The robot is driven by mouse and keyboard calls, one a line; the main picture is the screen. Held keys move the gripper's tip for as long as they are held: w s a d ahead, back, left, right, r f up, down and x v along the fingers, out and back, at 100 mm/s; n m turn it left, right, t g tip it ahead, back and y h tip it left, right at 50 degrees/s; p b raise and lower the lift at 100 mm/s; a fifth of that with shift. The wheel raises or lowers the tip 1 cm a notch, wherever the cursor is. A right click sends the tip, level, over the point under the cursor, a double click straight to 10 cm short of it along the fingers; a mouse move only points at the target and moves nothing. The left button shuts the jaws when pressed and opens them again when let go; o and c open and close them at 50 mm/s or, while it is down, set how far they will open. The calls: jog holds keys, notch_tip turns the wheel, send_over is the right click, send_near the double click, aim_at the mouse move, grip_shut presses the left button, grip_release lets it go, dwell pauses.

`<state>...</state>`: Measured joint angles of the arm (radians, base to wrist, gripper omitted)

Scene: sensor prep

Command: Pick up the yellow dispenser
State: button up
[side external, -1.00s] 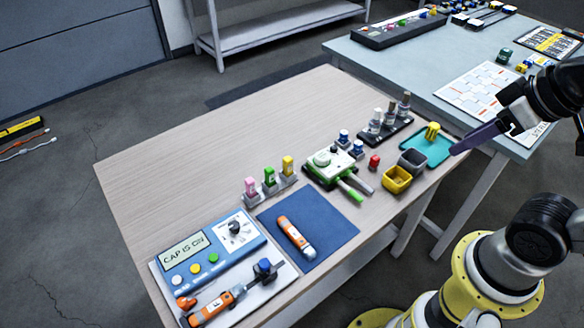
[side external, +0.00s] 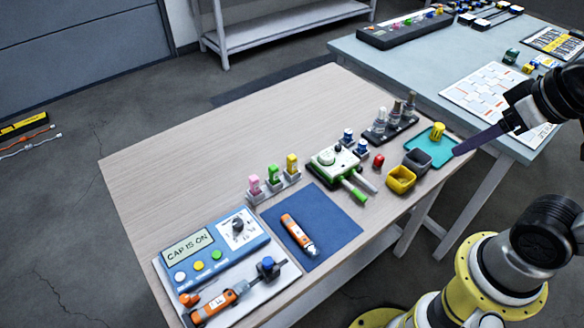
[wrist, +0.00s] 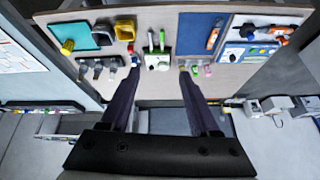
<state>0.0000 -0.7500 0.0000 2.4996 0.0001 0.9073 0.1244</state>
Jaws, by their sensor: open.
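A small yellow dispenser (side external: 291,163) stands upright at the right end of a grey rack (side external: 276,187), beside a green one (side external: 273,175) and a pink one (side external: 254,185). In the wrist view the yellow one (wrist: 182,67) is at the rack's left end, close to the tip of the right finger in the picture. Another yellow ribbed object (side external: 437,131) sits on a teal tray (side external: 425,150). My gripper (side external: 457,153) is open and empty, above the table's right end in the side view. Its two fingers frame the wrist view (wrist: 158,73).
A green-and-white device (side external: 330,163), yellow bin (side external: 400,180), grey bin (side external: 417,160) and dark rack of bottles (side external: 387,131) crowd the right part. A blue mat (side external: 330,227) and control panel (side external: 210,250) lie to the left. The table's back left (side external: 190,150) is clear.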

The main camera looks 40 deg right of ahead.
jog(key=w+r+m, duration=0.9)
jog(key=w, duration=0.1)
jog(key=m+g, duration=0.5)
jog(key=m, duration=0.3)
send_over(292, 157)
notch_tip(292, 157, down, 21)
jog(key=shift+g, duration=0.3)
notch_tip(292, 157, down, 10)
jog(key=shift+w+a+f, duration=0.1)
jog(key=shift+f, duration=2.85)
